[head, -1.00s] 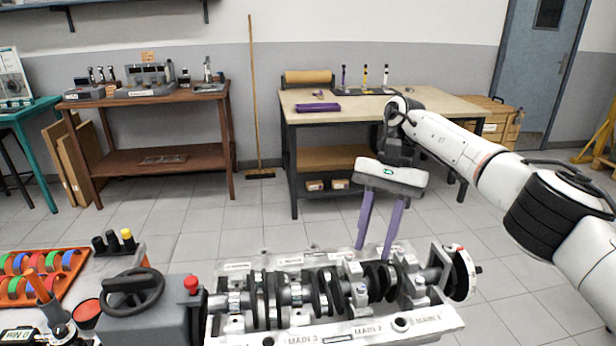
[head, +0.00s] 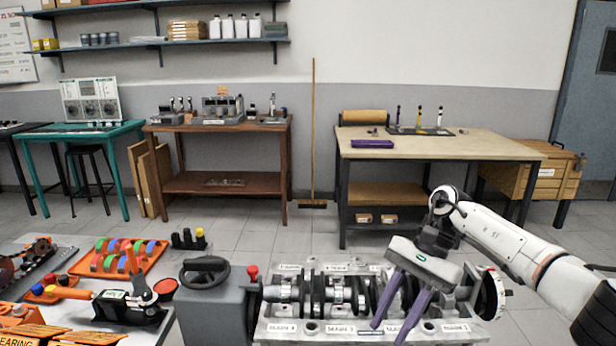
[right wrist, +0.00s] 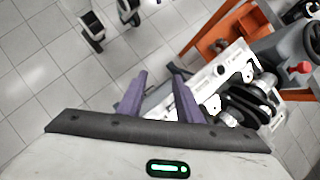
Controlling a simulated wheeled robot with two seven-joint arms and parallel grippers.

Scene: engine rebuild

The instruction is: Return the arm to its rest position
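My right gripper (head: 391,327) comes in from the right in the head view, with its two purple fingers pointing down in front of the right part of the engine block (head: 283,327). The fingers stand apart with nothing between them. In the right wrist view the fingers (right wrist: 157,92) are also spread and empty, with the block (right wrist: 222,70) beyond them. The crankshaft (head: 340,297) lies in the block. My left gripper and arm are not in view.
A grey unit with a handwheel (head: 205,268) stands left of the block. An orange tray (head: 88,262) with coloured rings and a black tool stand (head: 122,308) lie further left. A wooden workbench (head: 480,146) and a brown table (head: 230,180) stand behind, across open floor.

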